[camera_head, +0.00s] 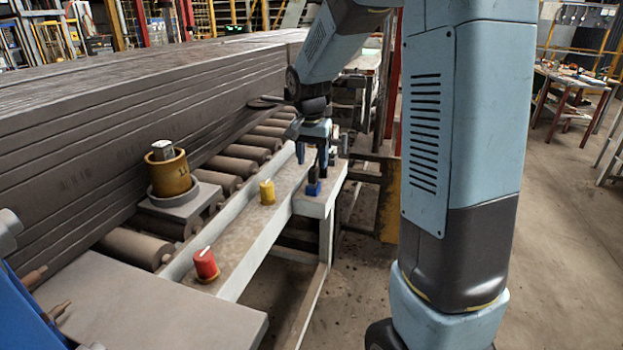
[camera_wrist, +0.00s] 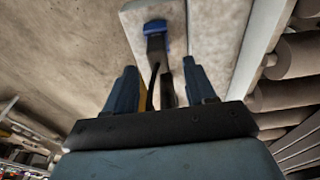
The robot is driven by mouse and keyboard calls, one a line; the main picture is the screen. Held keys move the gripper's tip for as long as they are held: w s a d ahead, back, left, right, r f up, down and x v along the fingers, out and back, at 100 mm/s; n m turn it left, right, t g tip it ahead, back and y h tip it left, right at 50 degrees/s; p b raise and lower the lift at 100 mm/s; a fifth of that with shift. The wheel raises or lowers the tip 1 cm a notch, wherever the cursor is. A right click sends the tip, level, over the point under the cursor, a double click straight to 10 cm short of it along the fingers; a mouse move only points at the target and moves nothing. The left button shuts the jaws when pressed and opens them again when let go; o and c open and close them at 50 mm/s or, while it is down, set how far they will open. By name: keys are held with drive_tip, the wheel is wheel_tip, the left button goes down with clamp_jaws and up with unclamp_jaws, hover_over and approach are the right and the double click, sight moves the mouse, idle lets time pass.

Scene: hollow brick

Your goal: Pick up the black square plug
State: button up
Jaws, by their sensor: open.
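A small black plug (camera_wrist: 156,46) with a blue part (camera_wrist: 154,27) behind it stands on the pale ledge's end, seen between and beyond my fingers in the wrist view. In the head view the dark piece (camera_head: 313,174) and its blue base (camera_head: 313,188) show just below my gripper (camera_head: 312,163). In the wrist view my gripper (camera_wrist: 160,72) is open, with one blue finger on each side of the plug's line. The fingers look apart from the plug. A dark strip runs from the plug toward the gripper; its exact shape is unclear.
A yellow knob (camera_head: 267,192) and a red knob (camera_head: 206,264) stand on the same ledge (camera_head: 241,238). A brass-coloured cup (camera_head: 170,176) with a grey block stands beside rollers (camera_head: 228,165). A large grey ribbed slab (camera_head: 110,125) rises at left. Open floor lies at right.

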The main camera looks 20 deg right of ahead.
sight(313, 168)
drive_tip(key=shift+w+d+f, duration=0.15)
drive_tip(key=shift+f, duration=2.2)
drive_tip(key=shift+c, duration=0.2)
clamp_jaws()
drive_tip(key=shift+r, duration=0.1)
